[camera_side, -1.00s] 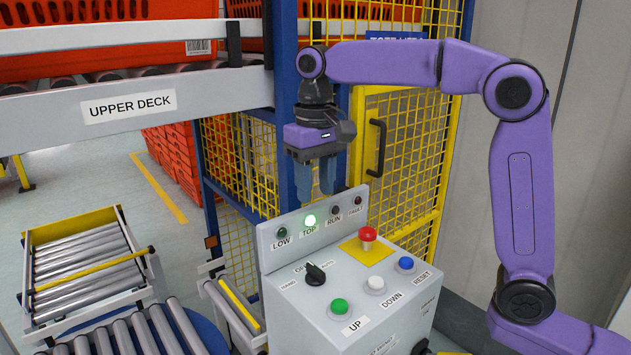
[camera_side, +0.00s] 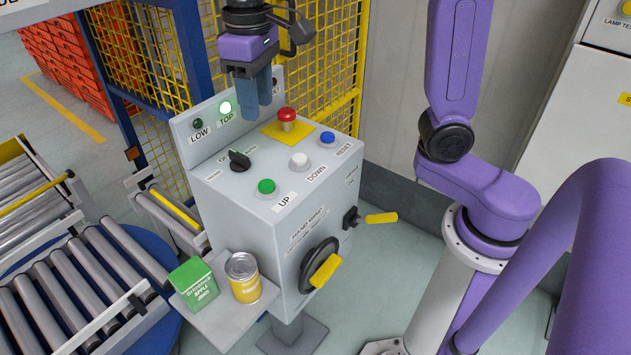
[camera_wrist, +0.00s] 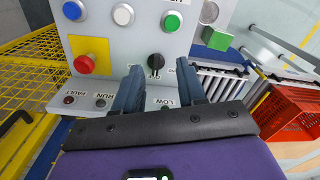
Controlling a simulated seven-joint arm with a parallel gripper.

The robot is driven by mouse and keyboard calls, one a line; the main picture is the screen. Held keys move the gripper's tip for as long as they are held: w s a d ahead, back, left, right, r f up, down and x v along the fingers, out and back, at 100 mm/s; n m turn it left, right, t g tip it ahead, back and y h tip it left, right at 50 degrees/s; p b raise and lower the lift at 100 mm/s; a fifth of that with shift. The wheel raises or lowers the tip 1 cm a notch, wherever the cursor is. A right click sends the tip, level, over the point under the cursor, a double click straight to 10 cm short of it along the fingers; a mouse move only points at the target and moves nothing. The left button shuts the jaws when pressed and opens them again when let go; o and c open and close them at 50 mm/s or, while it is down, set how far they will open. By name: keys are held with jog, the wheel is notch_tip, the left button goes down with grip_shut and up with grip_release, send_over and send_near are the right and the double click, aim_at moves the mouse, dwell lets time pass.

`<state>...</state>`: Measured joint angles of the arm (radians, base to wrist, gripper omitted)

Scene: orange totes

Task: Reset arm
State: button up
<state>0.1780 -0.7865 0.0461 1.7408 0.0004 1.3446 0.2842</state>
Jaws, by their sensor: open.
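My gripper (camera_side: 256,92) hangs above the back of the grey control box (camera_side: 225,205), in front of its upright lamp panel. Its two blue fingers point down, open and empty, apart from the buttons as far as I can tell. In the wrist view the fingers (camera_wrist: 158,88) stand apart, with the black selector knob (camera_wrist: 155,62) seen between and beyond them. The RUN lamp is hidden behind my gripper in the side view.
A red mushroom button (camera_side: 287,115), green (camera_side: 267,186), white (camera_side: 300,160) and blue (camera_side: 327,138) buttons sit on the box top. A green carton (camera_side: 194,284) and a yellow can (camera_side: 243,277) stand on its side shelf. Yellow mesh fencing (camera_side: 333,60) stands behind; rollers (camera_side: 70,290) lie left.

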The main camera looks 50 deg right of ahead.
jog(key=s+d+f+n, duration=0.3)
jog(key=s, duration=0.4)
jog(key=s+d+f+n, duration=0.3)
jog(key=s+f, duration=0.1)
jog(key=s, duration=0.3)
jog(key=s+d+f+n, duration=0.2)
jog(key=s+d+f, duration=0.1)
jog(key=s, duration=0.5)
jog(key=shift+d+f+n, duration=0.4)
jog(key=shift+d, duration=0.15)
jog(key=shift+s, duration=0.1)
